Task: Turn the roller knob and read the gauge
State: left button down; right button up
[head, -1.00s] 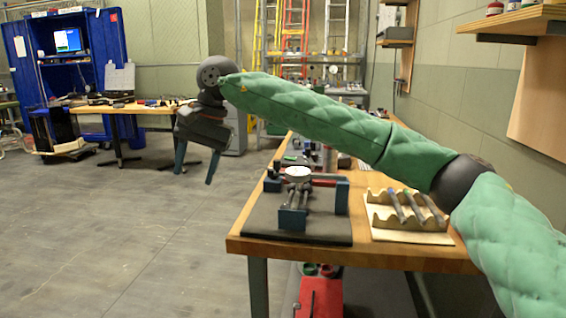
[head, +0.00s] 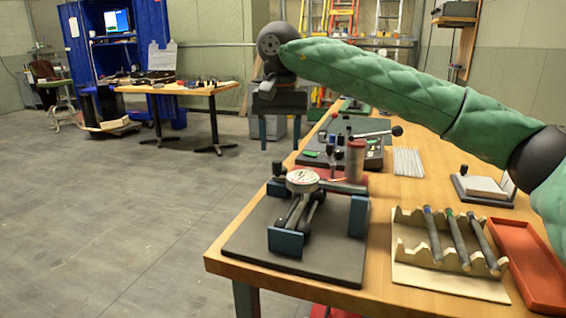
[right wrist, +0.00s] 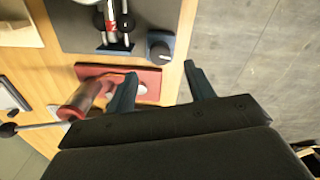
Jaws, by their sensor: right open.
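The roller fixture is a dark base plate (head: 245,245) with blue end blocks, two parallel rollers (head: 300,212) and a white-faced dial gauge (head: 302,181) on top. The needle is too small to read. A black knob (head: 278,168) sits at the fixture's far left. In the right wrist view the knob (right wrist: 160,50) shows on a blue block beside the rollers (right wrist: 114,22). My right gripper (head: 281,130) is open and empty, pointing down beyond the fixture in the head view. Its fingertips (right wrist: 160,70) appear on either side of the knob's line, apart from it. My left gripper is out of view.
A red block (right wrist: 118,78) and red cylinder (head: 355,160) stand just behind the fixture. To its right are a cream rack (head: 450,283) holding three rods and a red tray (head: 530,265). Open floor (head: 110,220) lies left of the wooden bench (head: 410,190).

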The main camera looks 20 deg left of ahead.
notch_tip(320, 180, down, 6)
jog(key=shift+r+b, duration=0.1)
jog(key=shift+b, duration=0.3)
jog(key=c, duration=1)
